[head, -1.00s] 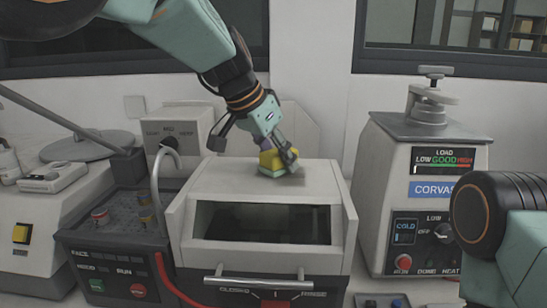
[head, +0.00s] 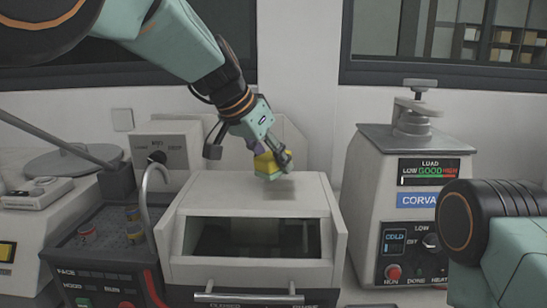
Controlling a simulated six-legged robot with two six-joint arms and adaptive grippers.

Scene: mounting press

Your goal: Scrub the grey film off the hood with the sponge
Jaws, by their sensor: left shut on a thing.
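The hood (head: 200,195) is a pale box with a sloped front window, in the middle of the head view. My left gripper (head: 270,153) is shut on the sponge (head: 268,168), a yellow block with a green underside, over the rear part of the hood's top. A soft shadow lies on the top just below and right of the sponge, and the sponge looks slightly above the surface. I cannot clearly make out grey film on the top. My right gripper is out of view; only part of my right arm shows at the right.
A press unit with a load gauge (head: 431,172) stands to the right. A dark panel (head: 75,245) with small cylinders and a curved pale hose (head: 146,205) stand close to the hood's left. A handle bar (head: 248,297) crosses the hood's front. A wall with windows is behind.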

